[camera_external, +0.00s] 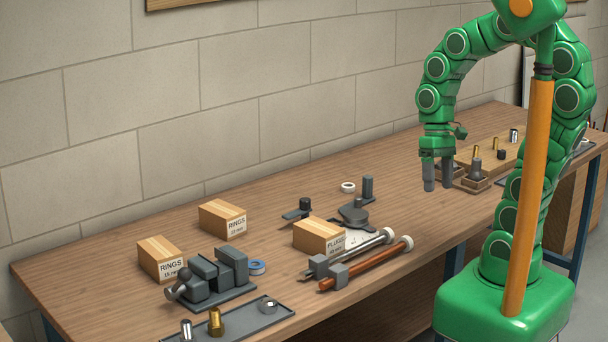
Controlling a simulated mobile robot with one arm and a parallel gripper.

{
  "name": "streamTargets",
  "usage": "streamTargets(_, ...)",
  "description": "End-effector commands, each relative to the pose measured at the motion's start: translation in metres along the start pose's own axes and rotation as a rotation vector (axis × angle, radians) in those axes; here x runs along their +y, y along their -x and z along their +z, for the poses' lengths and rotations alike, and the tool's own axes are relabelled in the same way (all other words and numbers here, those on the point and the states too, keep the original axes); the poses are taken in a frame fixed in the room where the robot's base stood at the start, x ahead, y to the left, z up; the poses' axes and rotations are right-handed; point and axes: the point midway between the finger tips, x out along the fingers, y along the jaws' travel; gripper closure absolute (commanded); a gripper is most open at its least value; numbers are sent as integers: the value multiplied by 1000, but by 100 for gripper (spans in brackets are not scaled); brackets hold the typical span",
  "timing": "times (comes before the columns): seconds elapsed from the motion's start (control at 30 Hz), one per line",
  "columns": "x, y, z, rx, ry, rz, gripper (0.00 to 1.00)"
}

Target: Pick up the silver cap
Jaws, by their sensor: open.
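My gripper (438,187) points down, open and empty, above or beside the small wooden trays at the right part of the bench. I cannot tell for sure which piece is the silver cap. A small silver cylinder (514,135) stands on the wooden board at the far right. A low silver ring-like piece (269,305) lies on the grey tray at the front. My gripper is apart from all three, nearest to the one on the board.
The wooden board (510,153) also holds brass and dark pieces. A small wooden tray (474,182) with a grey fitting is right of my gripper.

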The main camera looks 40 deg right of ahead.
Motion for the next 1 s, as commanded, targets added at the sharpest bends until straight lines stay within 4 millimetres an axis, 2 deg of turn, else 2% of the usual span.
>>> streamTargets(0.1,-27,-7,-15,-42,-9,-61,32)
streamTargets(0.5,-115,-28,-54,-187,-93,-249,32)
streamTargets(1.0,-218,-63,-98,-406,-291,-431,32)
